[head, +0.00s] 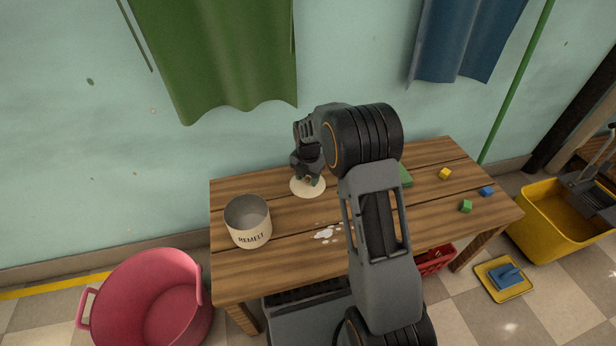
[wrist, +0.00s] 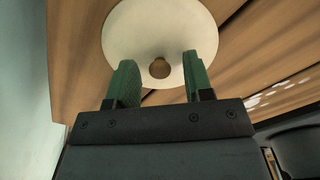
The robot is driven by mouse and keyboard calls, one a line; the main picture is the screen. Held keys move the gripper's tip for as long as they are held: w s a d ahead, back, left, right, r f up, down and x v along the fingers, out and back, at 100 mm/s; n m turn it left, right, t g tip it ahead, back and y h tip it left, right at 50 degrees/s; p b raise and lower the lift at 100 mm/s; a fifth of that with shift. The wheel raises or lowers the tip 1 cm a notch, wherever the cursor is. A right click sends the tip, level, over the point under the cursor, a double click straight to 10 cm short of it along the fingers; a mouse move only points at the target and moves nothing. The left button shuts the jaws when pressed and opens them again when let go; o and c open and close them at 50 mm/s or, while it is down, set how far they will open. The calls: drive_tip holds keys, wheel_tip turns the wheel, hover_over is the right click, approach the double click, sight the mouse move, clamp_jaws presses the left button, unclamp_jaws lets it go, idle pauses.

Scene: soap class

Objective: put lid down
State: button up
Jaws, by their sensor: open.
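The lid (head: 308,191) is a round cream disc lying on the wooden table, right of the pot. In the wrist view the lid (wrist: 135,32) shows as a pale disc with a brown round knob (wrist: 160,68) at its middle. My gripper (wrist: 158,75) is open, its two green fingers on either side of the knob with gaps between. In the head view my gripper (head: 308,180) is right over the lid and hides part of it. The cream pot (head: 249,228) marked REMELT stands open at the table's left.
White flakes (head: 326,232) lie on the table (head: 285,270) right of the pot. A green block (head: 466,206), a yellow block (head: 445,173) and a blue block (head: 487,191) sit at the right. A pink tub (head: 150,300) and a yellow bucket (head: 560,222) stand on the floor.

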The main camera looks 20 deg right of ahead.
sight(308, 178)
drive_tip(key=s+r+m+p, duration=0.2)
drive_tip(key=r+m, duration=0.1)
drive_tip(key=r, duration=0.5)
drive_tip(key=s+r+m+p, duration=0.3)
drive_tip(key=r, duration=0.5)
drive_tip(key=s+r+m+t, duration=0.2)
drive_tip(key=s+r+m, duration=0.1)
drive_tip(key=s+m, duration=1.6)
drive_tip(key=shift+s+m+t, duration=0.25)
drive_tip(key=shift+m+t, duration=0.15)
drive_tip(key=shift+m, duration=0.6)
drive_tip(key=shift+r, duration=0.2)
